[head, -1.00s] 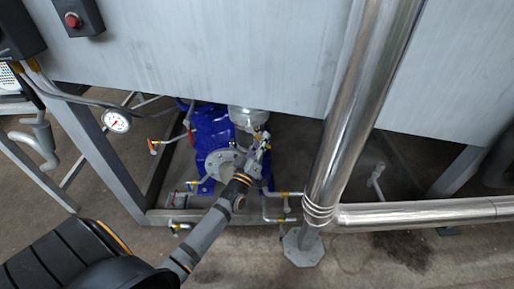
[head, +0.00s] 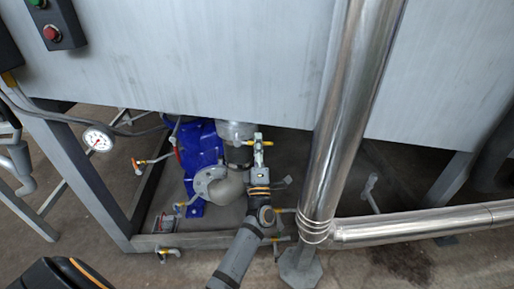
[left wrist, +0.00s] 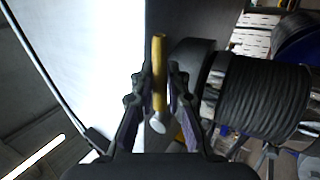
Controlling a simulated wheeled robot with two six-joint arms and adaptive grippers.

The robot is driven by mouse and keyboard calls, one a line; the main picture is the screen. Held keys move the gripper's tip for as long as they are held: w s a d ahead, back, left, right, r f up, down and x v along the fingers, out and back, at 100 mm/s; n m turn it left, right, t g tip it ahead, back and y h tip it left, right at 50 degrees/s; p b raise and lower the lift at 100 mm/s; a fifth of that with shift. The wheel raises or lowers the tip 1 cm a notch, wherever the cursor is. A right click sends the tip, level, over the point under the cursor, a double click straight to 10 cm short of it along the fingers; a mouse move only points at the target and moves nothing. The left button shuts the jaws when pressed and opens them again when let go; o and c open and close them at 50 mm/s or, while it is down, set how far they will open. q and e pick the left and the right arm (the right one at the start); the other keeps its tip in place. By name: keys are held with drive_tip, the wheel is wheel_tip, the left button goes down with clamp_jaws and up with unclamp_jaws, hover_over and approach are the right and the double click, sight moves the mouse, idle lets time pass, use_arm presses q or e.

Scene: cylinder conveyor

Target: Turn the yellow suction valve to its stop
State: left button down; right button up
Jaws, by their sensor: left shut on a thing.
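The yellow valve handle (head: 265,143) shows at the tip of my left gripper (head: 259,150), just right of the blue pump. In the left wrist view the yellow handle (left wrist: 158,60) stands lengthwise between the two fingers of my left gripper (left wrist: 159,82), which are shut on it. A round grey end shows at the handle's near end. The valve body is mostly hidden behind the gripper in the head view. My right gripper is not in view.
The blue pump (head: 203,150) stands left of my gripper under a large grey panel (head: 200,60). A shiny vertical pipe (head: 345,130) rises close on the right. Other small yellow-handled valves (head: 188,202) sit low around the frame. A round gauge (head: 98,138) hangs at left.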

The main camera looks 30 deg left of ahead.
use_arm(q)
drive_tip(key=shift+r+n+g+y, duration=0.15)
drive_tip(key=shift+n+g+y, duration=0.15)
drive_tip(key=shift+n+y, duration=0.4)
drive_tip(key=c, duration=1.3)
unclamp_jaws()
drive_tip(key=shift+r, duration=0.1)
drive_tip(key=shift+c, duration=0.2)
